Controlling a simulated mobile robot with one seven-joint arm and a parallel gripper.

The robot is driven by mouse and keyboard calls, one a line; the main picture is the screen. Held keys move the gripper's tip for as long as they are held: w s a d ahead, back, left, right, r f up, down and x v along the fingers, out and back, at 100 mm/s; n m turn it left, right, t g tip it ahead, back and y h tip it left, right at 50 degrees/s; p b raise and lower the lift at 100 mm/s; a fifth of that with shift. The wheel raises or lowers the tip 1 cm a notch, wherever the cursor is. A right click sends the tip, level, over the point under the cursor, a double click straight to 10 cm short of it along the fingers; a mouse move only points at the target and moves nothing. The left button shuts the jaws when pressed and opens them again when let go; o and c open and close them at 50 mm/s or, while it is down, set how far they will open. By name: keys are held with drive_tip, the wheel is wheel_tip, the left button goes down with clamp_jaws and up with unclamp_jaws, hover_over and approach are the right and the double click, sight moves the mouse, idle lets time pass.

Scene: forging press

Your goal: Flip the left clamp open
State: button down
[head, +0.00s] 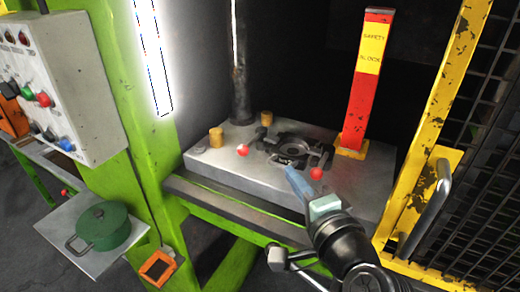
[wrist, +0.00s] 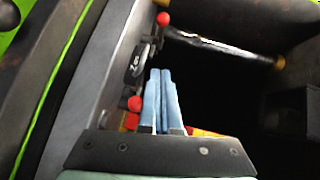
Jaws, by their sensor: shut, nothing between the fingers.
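The left clamp shows as a red ball knob (head: 242,150) at the left of the dark round die (head: 290,149) on the press bed. The right clamp's red knob (head: 316,173) is at the die's right front. My gripper (head: 289,168) has its blue fingers together and empty, above the bed's front, between the knobs and closer to the right one. In the wrist view the fingers (wrist: 160,73) point up the picture. One red knob (wrist: 135,103) is just left of them and another (wrist: 163,19) lies farther ahead. The clamp arms are too small to read clearly.
A red and yellow safety block (head: 370,85) stands upright at the bed's back right. Two brass-coloured posts (head: 216,137) stand at the bed's left and back. A green press frame (head: 135,90) bounds the left. A yellow guard with a handle (head: 432,195) bounds the right.

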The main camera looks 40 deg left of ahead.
drive_tip(key=p, duration=0.3)
approach(255, 140)
drive_tip(key=w, duration=0.2)
drive_tip(key=shift+w+a, duration=0.25)
drive_tip(key=shift+w, duration=0.1)
drive_tip(key=a, duration=0.2)
drive_tip(key=a+p, duration=0.1)
drive_tip(key=shift+s+a+f, duration=0.1)
drive_tip(key=shift+s+f, duration=0.1)
drive_tip(key=shift+f, duration=0.1)
drive_tip(key=shift+s+a+f, duration=0.1)
drive_tip(key=shift+a+f, duration=0.15)
drive_tip(key=shift+a, duration=0.2)
